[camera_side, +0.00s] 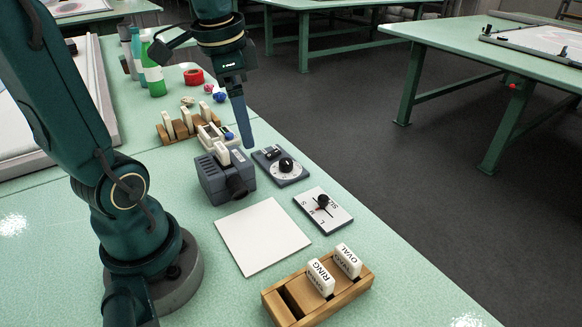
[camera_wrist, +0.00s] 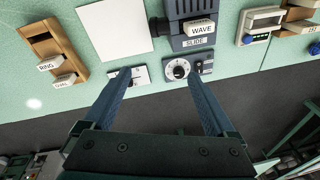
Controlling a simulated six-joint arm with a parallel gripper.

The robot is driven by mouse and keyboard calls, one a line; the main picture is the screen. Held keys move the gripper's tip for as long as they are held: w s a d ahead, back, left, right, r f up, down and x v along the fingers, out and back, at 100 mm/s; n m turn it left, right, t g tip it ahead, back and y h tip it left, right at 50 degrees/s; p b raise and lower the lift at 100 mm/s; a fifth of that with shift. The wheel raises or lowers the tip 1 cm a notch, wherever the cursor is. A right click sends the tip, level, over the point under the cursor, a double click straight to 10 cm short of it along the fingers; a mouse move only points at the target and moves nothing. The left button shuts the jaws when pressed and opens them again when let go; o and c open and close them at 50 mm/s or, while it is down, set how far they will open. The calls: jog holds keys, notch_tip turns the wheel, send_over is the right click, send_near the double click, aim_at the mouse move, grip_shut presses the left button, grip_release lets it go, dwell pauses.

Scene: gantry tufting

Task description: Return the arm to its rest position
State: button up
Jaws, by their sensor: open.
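My gripper (camera_side: 243,135) hangs in the air above the far part of the green bench, fingers pointing down. In the wrist view my gripper (camera_wrist: 160,70) has its two blue fingers spread wide, with nothing between them. The grey machine (camera_side: 222,182) with a white WAVE block stands below, and the dial plate (camera_side: 280,168) lies beside it. My gripper is apart from both. My arm reaches in from the left in the side view, and my rest position is not marked in either view.
A wooden rack (camera_side: 329,297) holds the RING and OVAL blocks. A white square (camera_side: 262,236) and a lever plate (camera_side: 322,212) lie nearby. Farther back are another wooden rack (camera_side: 172,137), a red roll (camera_side: 194,77) and a green bottle (camera_side: 151,72). Another table (camera_side: 480,42) stands across the floor.

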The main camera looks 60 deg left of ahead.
jog(key=s+d+f+n+t+h, duration=0.1)
jog(key=s+d+n+t, duration=0.2)
jog(key=d, duration=0.7)
jog(key=shift+s+f+t, duration=0.35)
jog(key=shift+s+t, duration=0.05)
jog(key=shift+s, duration=0.25)
